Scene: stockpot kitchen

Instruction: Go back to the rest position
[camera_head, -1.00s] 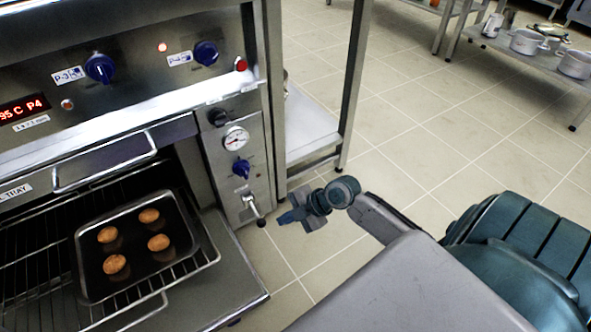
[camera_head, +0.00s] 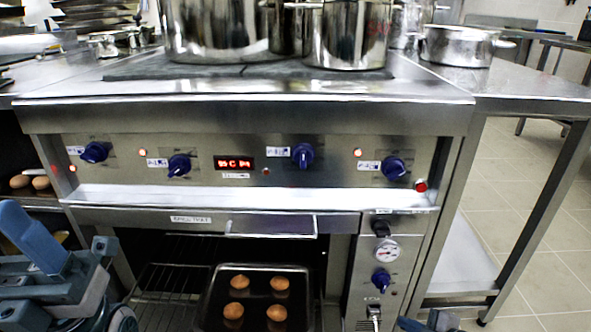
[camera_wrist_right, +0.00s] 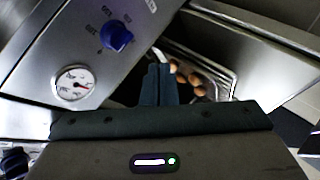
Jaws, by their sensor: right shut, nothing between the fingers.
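My right gripper (camera_head: 428,322) shows only in part at the bottom edge of the head view, below the oven's right-hand panel. In the right wrist view its two fingers (camera_wrist_right: 159,84) are together and hold nothing. Parts of my left arm (camera_head: 55,285) fill the lower left corner of the head view; whether its jaws are open does not show clearly.
The steel oven (camera_head: 330,192) stands ahead with its compartment open. Inside, a dark tray (camera_head: 258,305) with several browned rolls rests on a wire rack (camera_head: 165,290). Large pots (camera_head: 345,35) stand on top. Tiled floor (camera_head: 550,270) is clear at right.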

